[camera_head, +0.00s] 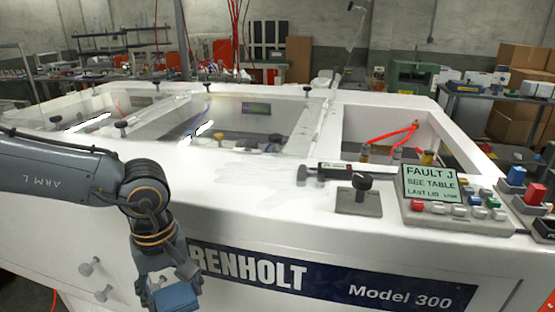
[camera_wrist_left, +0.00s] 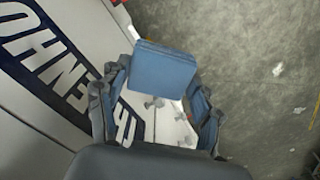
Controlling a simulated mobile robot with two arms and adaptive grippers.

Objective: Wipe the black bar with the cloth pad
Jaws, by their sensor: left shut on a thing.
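My left gripper (camera_head: 166,284) hangs in front of the white machine's front face, low at the left of the head view. It is shut on a blue cloth pad (camera_head: 175,298). In the left wrist view the pad (camera_wrist_left: 163,70) is a flat blue block held between the two grey fingers. A dark bar-like piece (camera_head: 333,172) lies on the machine's top near the middle, apart from the pad and to its upper right. I cannot tell for sure whether it is the black bar. My right gripper is not in view.
The white machine (camera_head: 240,190) has open wells behind its front ledge. A black knob (camera_head: 361,186) and a control panel (camera_head: 458,215) with a green "FAULT J" screen (camera_head: 430,184) stand on the right. Small knobs (camera_head: 90,266) stick out of the front. Concrete floor (camera_wrist_left: 265,80) is clear beside it.

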